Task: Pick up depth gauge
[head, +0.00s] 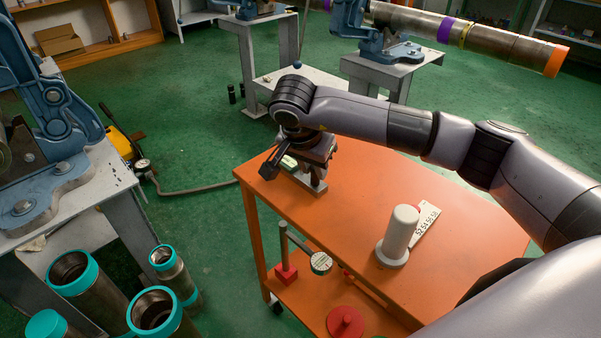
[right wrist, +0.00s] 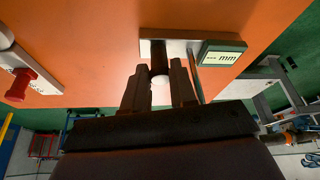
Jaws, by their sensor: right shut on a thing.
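The depth gauge (right wrist: 222,54) has a digital display marked mm and a pale flat base, and it is on the orange table top. In the head view its greenish display (head: 289,162) shows beside my right gripper (head: 316,178), near the table's far left corner. In the right wrist view the fingers of my right gripper (right wrist: 159,80) are shut on the gauge's dark upright part, which has a whitish round end. The hand hides part of the gauge in the head view. My left gripper is not in view.
On the orange table (head: 350,200), a white cylinder (head: 399,235) stands beside a numbered plate (head: 426,222). A dial gauge (head: 321,263) is on the lower shelf. Teal-rimmed pipes (head: 160,310) stand at lower left, by a blue vise (head: 50,190).

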